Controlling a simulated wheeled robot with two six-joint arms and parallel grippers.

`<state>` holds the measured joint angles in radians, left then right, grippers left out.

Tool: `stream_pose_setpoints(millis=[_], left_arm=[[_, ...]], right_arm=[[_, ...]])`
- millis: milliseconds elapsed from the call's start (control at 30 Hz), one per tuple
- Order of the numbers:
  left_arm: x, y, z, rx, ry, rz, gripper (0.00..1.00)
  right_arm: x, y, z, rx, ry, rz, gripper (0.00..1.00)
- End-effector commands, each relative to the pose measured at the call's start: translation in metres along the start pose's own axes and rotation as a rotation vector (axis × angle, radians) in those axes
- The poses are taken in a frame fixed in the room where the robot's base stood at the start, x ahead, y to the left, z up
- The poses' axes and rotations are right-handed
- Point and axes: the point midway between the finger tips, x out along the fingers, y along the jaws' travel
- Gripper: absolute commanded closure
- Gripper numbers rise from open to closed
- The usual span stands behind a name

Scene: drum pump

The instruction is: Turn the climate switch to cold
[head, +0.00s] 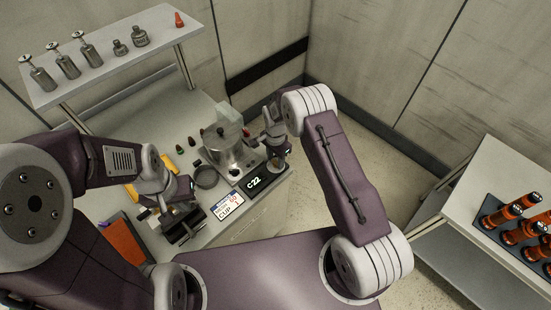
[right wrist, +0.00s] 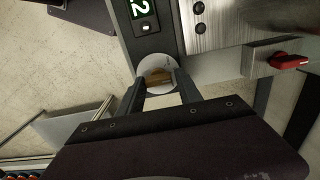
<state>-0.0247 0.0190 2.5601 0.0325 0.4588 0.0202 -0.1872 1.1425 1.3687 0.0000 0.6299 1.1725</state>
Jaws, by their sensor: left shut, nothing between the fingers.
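The climate switch (right wrist: 158,76) is a pale round dial with a brown knob, next to a display (right wrist: 143,12) showing "2" in the right wrist view. My right gripper (right wrist: 160,84) is over the dial, its two fingers apart on either side of the knob; I cannot tell whether they touch it. In the head view, my right gripper (head: 277,163) is beside the "C-22" display (head: 254,181) and hides the switch. My left gripper (head: 182,229) is shut and empty over the front part of the bench.
A metal pot-like device (head: 228,150) stands on the bench (head: 122,205) behind the display. A "CUP" sign (head: 228,205) lies in front. A red lever (right wrist: 291,62) is right of the dial. A shelf (head: 100,68) holds several metal vessels.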

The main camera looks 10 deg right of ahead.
Motion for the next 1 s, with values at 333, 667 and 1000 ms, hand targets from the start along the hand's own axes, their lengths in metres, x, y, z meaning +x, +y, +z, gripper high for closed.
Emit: stream_pose_setpoints(millis=[333,667,1000], left_arm=[[0.000,0.000,0.000,0.000,0.000,0.000,1.00],[0.006,0.000,0.001,0.000,0.000,0.000,1.00],[0.021,0.000,0.002,0.000,0.000,0.000,1.00]], right_arm=[[-0.001,-0.001,-0.001,0.000,0.001,-0.002,1.00],[-0.001,-0.001,-0.001,-0.084,0.002,-0.004,1.00],[-0.001,-0.003,-0.001,-0.356,0.005,-0.007,1.00]])
